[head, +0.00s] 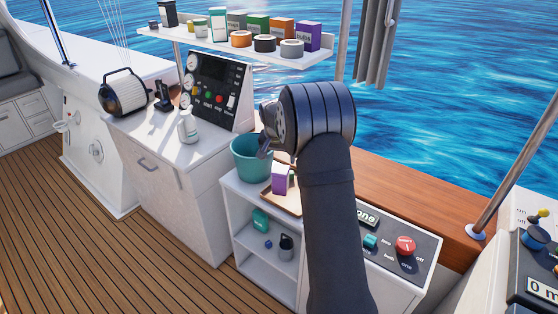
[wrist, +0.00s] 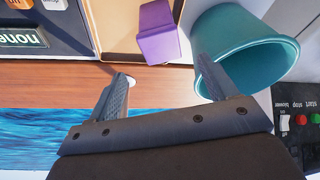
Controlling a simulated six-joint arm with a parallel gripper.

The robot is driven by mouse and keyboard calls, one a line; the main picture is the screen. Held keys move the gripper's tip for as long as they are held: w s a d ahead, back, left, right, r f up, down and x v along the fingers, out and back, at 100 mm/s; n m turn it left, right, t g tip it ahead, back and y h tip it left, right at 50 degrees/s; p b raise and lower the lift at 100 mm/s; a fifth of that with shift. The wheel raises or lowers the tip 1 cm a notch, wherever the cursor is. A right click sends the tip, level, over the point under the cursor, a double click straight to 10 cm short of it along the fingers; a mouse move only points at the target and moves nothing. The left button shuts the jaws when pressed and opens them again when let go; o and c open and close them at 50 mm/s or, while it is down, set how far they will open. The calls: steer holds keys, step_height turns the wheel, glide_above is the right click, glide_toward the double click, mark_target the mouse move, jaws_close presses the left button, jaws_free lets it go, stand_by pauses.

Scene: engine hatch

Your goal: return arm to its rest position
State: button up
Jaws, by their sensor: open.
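My gripper (wrist: 161,92) is open in the wrist view, with nothing between its two fingers. The wooden counter edge and a strip of water show behind the fingers. In the head view my dark arm rises from the bottom and its wrist end hangs over the white shelf unit, in front of the wooden ledge. Only a little of my gripper (head: 264,146) shows there, close to the rim of the teal bucket (head: 251,168). The bucket also shows in the wrist view (wrist: 235,50), beside the right finger. I cannot tell whether they touch.
A control panel with a red button (head: 405,245) lies right of my arm. A gauge panel (head: 212,90) and white bottle (head: 188,127) stand left. The wooden deck (head: 120,255) is clear.

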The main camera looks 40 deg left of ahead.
mark_target(281, 168)
steer(key=shift+f, duration=0.15)
steer(key=x, duration=1.2)
steer(key=shift+a+f, duration=0.1)
steer(key=shift+f, duration=0.05)
step_height(281, 168, up, 3)
steer(key=shift+f, duration=0.15)
steer(key=shift+r, duration=0.4)
